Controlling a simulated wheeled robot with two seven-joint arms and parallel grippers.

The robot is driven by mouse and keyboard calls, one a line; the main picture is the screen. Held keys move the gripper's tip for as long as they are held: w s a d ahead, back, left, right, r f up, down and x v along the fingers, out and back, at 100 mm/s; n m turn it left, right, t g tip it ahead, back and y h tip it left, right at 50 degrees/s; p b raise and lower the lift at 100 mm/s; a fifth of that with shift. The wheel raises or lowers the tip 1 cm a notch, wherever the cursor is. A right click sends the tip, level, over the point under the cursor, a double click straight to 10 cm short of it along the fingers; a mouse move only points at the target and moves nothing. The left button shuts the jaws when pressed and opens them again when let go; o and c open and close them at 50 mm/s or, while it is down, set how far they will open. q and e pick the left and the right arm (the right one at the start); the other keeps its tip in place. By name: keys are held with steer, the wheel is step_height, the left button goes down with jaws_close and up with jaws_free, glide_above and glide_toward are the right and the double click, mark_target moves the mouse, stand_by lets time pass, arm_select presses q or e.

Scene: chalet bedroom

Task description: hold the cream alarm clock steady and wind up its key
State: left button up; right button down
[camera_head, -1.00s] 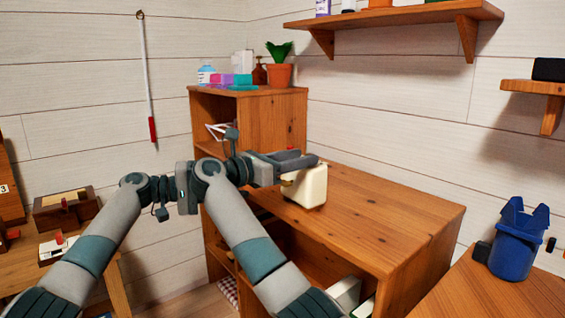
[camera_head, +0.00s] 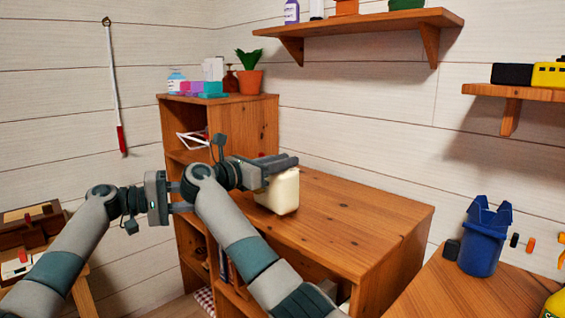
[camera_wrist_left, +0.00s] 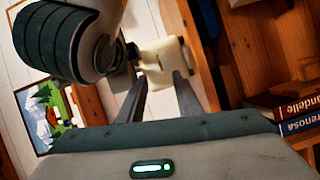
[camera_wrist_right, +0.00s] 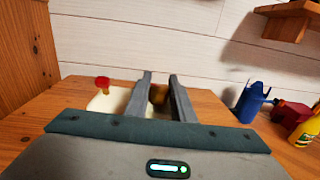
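The cream alarm clock (camera_head: 284,193) stands on the wooden bench top. My right gripper (camera_head: 282,161) is at its upper part in the head view and hides some of it. In the right wrist view a brass-coloured part (camera_wrist_right: 158,95), perhaps the key, lies between my right fingers; whether they touch it is unclear. The cream body (camera_wrist_right: 108,101) and a red-topped part (camera_wrist_right: 103,83) show to their left. My left gripper (camera_wrist_left: 160,82) is open, with the clock (camera_wrist_left: 164,60) beyond its fingertips.
A tall shelf unit (camera_head: 258,125) with a potted plant (camera_head: 250,77) stands behind the bench (camera_head: 350,215). A blue container (camera_head: 483,237) is on the right-hand table. Wall shelves hang above. The bench top right of the clock is clear.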

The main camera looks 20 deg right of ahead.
arm_select(q)
steer(key=o, duration=0.4)
steer(key=shift+c, duration=0.2)
steer(key=s+f+n+t+h, duration=0.1)
steer(key=s+f+n+t, duration=0.1)
steer(key=n, duration=1)
steer(key=s+f+n+t+h, duration=0.2)
steer(key=f+n+t, duration=0.2)
steer(key=n, duration=0.8)
steer(key=shift+s+f+t, duration=0.2)
steer(key=shift+s+t, duration=0.15)
steer(key=shift+t, duration=0.55)
steer(key=x, duration=1.1)
steer(key=shift+d+r, duration=0.3)
steer(key=shift+w, duration=0.1)
steer(key=c, duration=1)
